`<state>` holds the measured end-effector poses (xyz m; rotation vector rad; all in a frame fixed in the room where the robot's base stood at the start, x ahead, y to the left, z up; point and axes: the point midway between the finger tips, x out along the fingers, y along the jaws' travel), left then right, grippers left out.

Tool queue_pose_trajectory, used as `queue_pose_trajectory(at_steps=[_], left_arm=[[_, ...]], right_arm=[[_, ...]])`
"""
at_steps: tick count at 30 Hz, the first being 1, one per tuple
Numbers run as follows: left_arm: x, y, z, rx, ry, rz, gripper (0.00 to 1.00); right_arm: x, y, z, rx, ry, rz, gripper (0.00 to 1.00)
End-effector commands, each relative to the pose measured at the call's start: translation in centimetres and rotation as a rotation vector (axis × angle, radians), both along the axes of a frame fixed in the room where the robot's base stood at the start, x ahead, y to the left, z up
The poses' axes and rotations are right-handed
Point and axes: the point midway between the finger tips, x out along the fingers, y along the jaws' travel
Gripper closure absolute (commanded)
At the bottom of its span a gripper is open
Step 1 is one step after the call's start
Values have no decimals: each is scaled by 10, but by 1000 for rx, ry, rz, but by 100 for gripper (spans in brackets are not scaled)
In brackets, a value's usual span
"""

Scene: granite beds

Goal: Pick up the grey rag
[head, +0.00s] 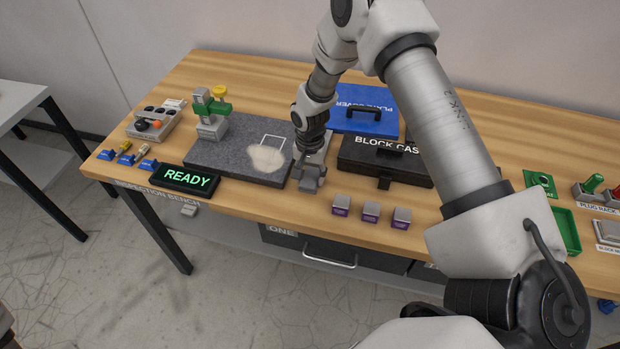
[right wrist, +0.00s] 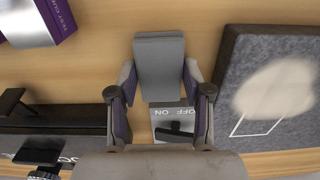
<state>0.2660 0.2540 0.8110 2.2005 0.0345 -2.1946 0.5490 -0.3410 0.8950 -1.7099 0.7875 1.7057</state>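The grey rag (right wrist: 160,65) shows in the right wrist view as a small folded grey pad between my right gripper's fingers (right wrist: 160,78). Both fingertips lean inward and appear to press on its two sides. In the head view my right gripper (head: 309,172) points down at the front part of the bench, just right of the granite slab, and the rag (head: 308,185) is partly hidden by it. I cannot tell whether the rag is clear of the bench top. My left gripper is not in view.
The granite slab (head: 220,157) with a pale dusty patch lies left of the gripper. A black block case (head: 365,165) and blue plate cover (head: 372,98) are right. Several purple-labelled cubes (head: 371,212) stand front right. A READY display (head: 188,179) is front left.

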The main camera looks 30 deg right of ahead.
Motion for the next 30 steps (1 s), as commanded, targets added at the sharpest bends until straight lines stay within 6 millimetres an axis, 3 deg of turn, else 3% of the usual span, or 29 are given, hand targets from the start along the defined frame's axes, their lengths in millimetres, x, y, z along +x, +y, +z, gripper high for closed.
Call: queue_pose_trajectory(at_steps=[11, 19, 30], left_arm=[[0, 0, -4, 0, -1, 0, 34], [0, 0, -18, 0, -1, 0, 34], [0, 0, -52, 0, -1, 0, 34]], right_arm=[[1, 0, 3, 0, -3, 0, 75], [1, 0, 33, 0, -5, -1, 75], [-86, 30, 36, 1, -1, 4, 75]])
